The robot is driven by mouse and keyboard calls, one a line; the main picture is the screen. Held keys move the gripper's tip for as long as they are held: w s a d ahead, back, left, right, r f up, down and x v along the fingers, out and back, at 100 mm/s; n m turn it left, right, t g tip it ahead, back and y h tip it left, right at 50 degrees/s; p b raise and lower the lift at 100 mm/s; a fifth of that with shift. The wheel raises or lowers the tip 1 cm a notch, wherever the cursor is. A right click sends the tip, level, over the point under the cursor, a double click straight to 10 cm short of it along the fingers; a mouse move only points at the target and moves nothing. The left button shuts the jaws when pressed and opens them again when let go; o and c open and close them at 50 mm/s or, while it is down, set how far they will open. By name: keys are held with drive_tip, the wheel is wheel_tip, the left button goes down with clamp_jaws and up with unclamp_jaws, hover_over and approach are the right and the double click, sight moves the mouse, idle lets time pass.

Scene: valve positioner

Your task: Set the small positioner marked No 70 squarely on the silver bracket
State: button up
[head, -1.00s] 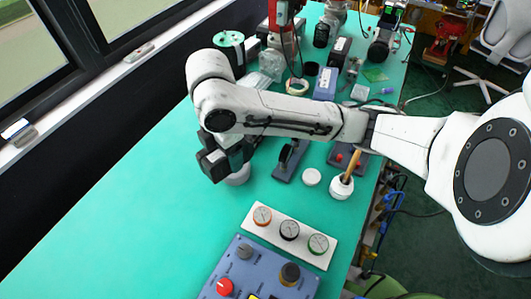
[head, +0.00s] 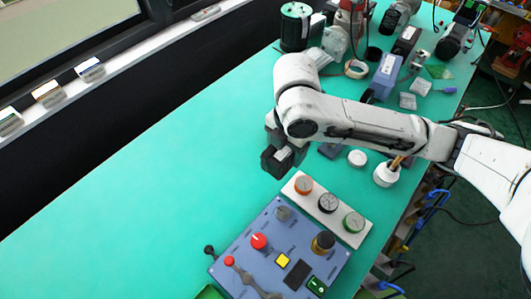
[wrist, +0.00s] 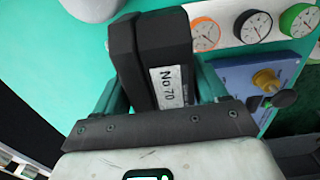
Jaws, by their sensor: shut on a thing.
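The small positioner (wrist: 150,60) is a black block with a white label reading No 70. In the wrist view it stands out between my jaws, and my gripper (wrist: 158,85) is shut on it. In the head view the positioner (head: 275,163) shows as a dark block at the end of my arm, above the table and left of the gauge strip. I cannot make out the silver bracket for certain in either view; my arm covers part of the table behind.
A white strip with several gauges (head: 328,205) lies just right of my gripper. A blue control panel (head: 270,245) with knobs is in front. A white pot (head: 386,175) and a white disc (head: 357,158) stand farther right. The table's left side (head: 140,200) is clear.

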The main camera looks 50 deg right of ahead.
drive_tip(key=w+f, duration=0.2)
drive_tip(key=w+a+f, duration=0.1)
drive_tip(key=w+f, duration=0.1)
drive_tip(key=w+a+f, duration=0.1)
drive_tip(key=w+f, duration=0.1)
drive_tip(key=shift+w+f, duration=0.15)
drive_tip(key=shift+f, duration=0.15)
drive_tip(key=shift+d+f, duration=0.1)
drive_tip(key=shift+f, duration=1.4)
drive_tip(key=shift+f, duration=0.15)
drive_tip(key=o, duration=1.5)
drive_tip(key=shift+o, duration=0.2)
